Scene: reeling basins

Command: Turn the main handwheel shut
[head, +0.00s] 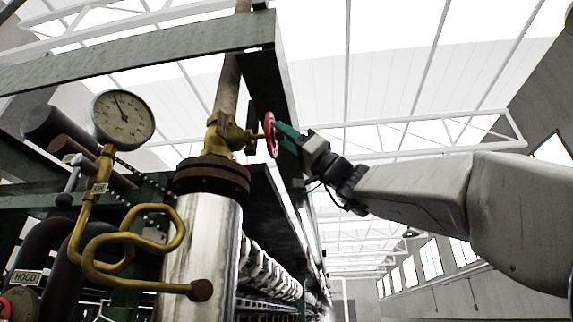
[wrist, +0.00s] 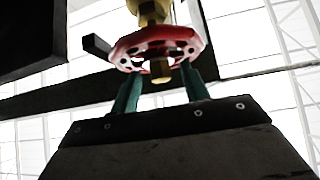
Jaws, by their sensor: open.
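The red handwheel (head: 270,134) sits on the stem of a brass valve (head: 226,132) above a steel cylinder, seen nearly edge-on in the head view. In the wrist view the handwheel (wrist: 157,45) shows its holed face, with the brass stem end at its middle. My gripper (head: 284,136) reaches in from the right and is at the wheel. In the wrist view its two green fingers (wrist: 160,88) stand apart, one at the lower left and one at the lower right of the rim. Whether they touch the rim is unclear.
A pressure gauge (head: 123,119) on a coiled brass pipe (head: 125,250) stands left of the steel cylinder (head: 197,255). A dark green beam (head: 140,62) runs above the valve. A dark bar crosses behind the wheel in the wrist view. Open space lies to the right, around my arm.

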